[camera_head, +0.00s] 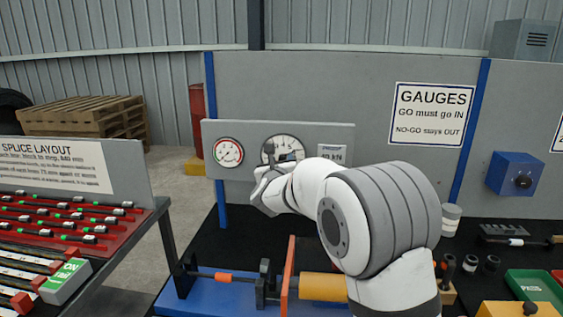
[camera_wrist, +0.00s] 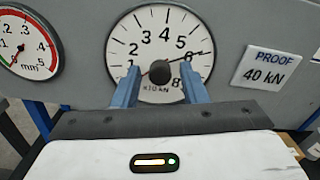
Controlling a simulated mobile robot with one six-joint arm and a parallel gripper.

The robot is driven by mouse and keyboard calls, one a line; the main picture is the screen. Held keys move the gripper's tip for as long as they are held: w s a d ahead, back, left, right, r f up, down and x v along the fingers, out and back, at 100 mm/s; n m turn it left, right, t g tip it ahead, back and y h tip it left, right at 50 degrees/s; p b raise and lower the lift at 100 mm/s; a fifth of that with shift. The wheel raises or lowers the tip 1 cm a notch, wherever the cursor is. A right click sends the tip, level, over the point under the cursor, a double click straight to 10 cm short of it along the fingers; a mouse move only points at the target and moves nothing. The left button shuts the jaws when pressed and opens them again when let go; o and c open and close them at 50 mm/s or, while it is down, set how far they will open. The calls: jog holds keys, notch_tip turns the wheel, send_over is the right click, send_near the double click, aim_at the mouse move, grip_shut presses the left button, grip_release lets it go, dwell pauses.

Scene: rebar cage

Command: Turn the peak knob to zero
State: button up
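The white dial gauge (camera_wrist: 160,35), marked x10 kN, faces me in the wrist view. The dark round peak knob (camera_wrist: 160,72) sits at its centre. A thin dark pointer (camera_wrist: 197,56) runs from the knob to the upper right, near the 6 area. The lower dial is partly hidden. My gripper (camera_wrist: 160,78) is open, with one blue-grey finger on each side of the knob and visible gaps between. In the head view, the gauge (camera_head: 284,143) is on the grey panel, and my gripper (camera_head: 266,178) is in front of its lower part.
A smaller red-and-green mm gauge (camera_wrist: 25,42) is to the left, and a "PROOF 40 kN" plate (camera_wrist: 268,68) to the right. A blue box with a black knob (camera_head: 514,173) is on the right wall. A blue bench fixture (camera_head: 220,295) stands below my arm.

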jog(key=c, duration=0.7)
jog(key=shift+d, duration=0.1)
grip_shut()
